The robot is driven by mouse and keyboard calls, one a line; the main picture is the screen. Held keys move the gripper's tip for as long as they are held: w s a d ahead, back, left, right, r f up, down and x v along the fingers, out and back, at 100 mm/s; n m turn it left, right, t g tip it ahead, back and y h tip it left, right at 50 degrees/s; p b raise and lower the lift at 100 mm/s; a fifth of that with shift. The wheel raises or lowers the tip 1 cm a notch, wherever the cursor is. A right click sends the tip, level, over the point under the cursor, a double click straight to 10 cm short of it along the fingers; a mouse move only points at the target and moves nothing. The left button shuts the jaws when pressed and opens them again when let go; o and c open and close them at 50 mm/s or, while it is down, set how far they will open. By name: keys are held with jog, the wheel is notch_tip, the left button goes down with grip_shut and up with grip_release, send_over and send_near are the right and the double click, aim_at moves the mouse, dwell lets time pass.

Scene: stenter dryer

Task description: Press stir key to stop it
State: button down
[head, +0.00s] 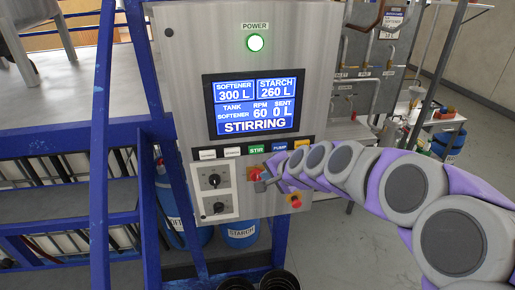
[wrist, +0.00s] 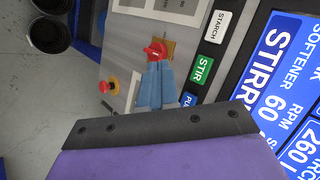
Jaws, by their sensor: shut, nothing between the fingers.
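The green STIR key (head: 256,149) sits in the key row under the screen of the grey control panel. It also shows in the wrist view (wrist: 202,69), to the right of the fingers. The screen (head: 255,104) reads STIRRING, with RPM 60 and tank SOFTENER. My gripper (head: 262,186) is shut and empty, below the STIR key in the head view. In the wrist view its blue-grey fingers (wrist: 159,66) point at a red knob (wrist: 155,50), beside the key and apart from it. I cannot tell whether the fingertips touch the knob.
The blue PUMP key (head: 280,147) and an orange key (head: 299,143) are right of STIR; a white STARCH key (wrist: 216,27) is on its other side. A blue frame (head: 104,120) stands at left.

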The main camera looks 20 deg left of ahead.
aim_at(256, 149)
jog(key=shift+w+a+f+p, duration=0.1)
jog(key=shift+w+a+p, duration=0.1)
jog(key=shift+w+a, duration=0.9)
jog(key=shift+w+a+p, duration=0.25)
jog(key=shift+w+a, duration=0.5)
jog(key=shift+w, duration=0.65)
jog(key=shift+w+a+f+p, duration=0.1)
jog(key=shift+w+a+p, duration=0.1)
jog(key=shift+w+a, duration=0.9)
jog(key=shift+w+d, duration=0.15)
jog(key=shift+d+r, duration=0.1)
jog(key=shift+d, duration=0.1)
jog(key=shift+a, duration=0.1)
jog(key=shift+w, duration=0.1)
jog(key=shift+w+a, duration=0.15)
jog(key=shift+w, duration=0.05)
